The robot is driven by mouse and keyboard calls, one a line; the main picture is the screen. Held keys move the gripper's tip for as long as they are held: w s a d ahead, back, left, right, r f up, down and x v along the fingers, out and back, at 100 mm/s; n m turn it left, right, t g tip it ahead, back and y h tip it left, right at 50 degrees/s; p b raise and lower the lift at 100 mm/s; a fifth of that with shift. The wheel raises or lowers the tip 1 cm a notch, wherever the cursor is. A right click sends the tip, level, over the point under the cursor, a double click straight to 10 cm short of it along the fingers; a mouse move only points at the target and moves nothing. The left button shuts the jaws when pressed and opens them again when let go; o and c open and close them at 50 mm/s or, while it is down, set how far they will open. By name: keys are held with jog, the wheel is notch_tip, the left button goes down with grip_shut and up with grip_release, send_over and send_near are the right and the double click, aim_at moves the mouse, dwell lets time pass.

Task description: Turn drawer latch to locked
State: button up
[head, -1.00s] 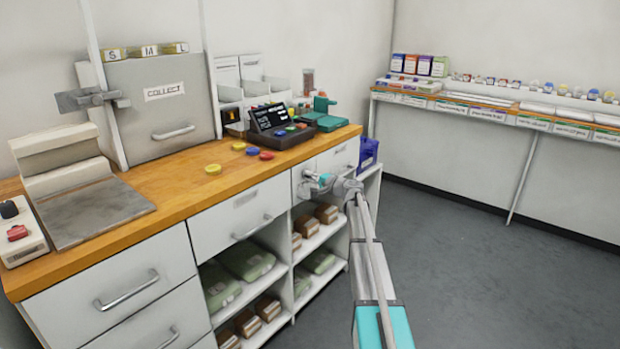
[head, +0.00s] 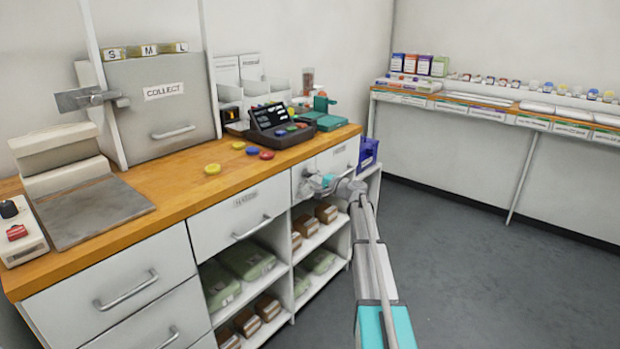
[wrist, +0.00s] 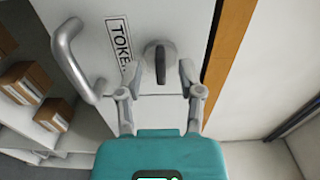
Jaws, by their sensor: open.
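The drawer latch (wrist: 160,62) is a round grey disc with a dark raised bar, on a pale drawer front (wrist: 188,22) in the wrist view. Its bar runs up and down in that picture, along the line between my fingers. My gripper (wrist: 159,68) is open, with one finger on each side of the latch. I cannot tell whether the fingers touch it. In the head view my gripper (head: 312,184) is at the right-hand drawer, and the arm hides the latch there. A label starting "TOKE" (wrist: 119,40) and a bar handle (wrist: 75,60) sit left of the latch.
The wooden counter edge (wrist: 228,45) runs close to the right of the latch in the wrist view. Shelves with brown boxes (head: 326,213) lie below the drawer. A blue bin (head: 368,152) stands beyond the cabinet's right end. The floor (head: 470,240) to the right is clear.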

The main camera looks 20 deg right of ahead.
jog(key=v, duration=1)
jog(key=shift+s, duration=0.2)
jog(key=shift+a, duration=0.1)
jog(key=s+a+f+n+g, duration=0.3)
jog(key=s+a+f, duration=0.15)
jog(key=a, duration=0.35)
jog(key=s+a+f+n+g+h, duration=0.15)
jog(key=s+a+f+g, duration=0.3)
jog(key=a, duration=0.45)
jog(key=s+a+f+n+g+y, duration=0.1)
jog(key=s+a+f+n+g, duration=0.3)
jog(key=a, duration=0.4)
jog(key=s+a+f+n+g+h, duration=0.2)
jog(key=s+a+f+h, duration=0.15)
jog(key=s, duration=0.65)
jog(key=s+a+f+n+g+h, duration=0.2)
jog(key=s+h, duration=0.2)
jog(key=s, duration=0.5)
notch_tip(320, 180, up, 29)
jog(key=s+p, duration=0.1)
jog(key=p, duration=2.7)
jog(key=shift+d+f+h+p, duration=0.2)
jog(key=shift+h+p, duration=0.1)
jog(key=shift+h, duration=0.1)
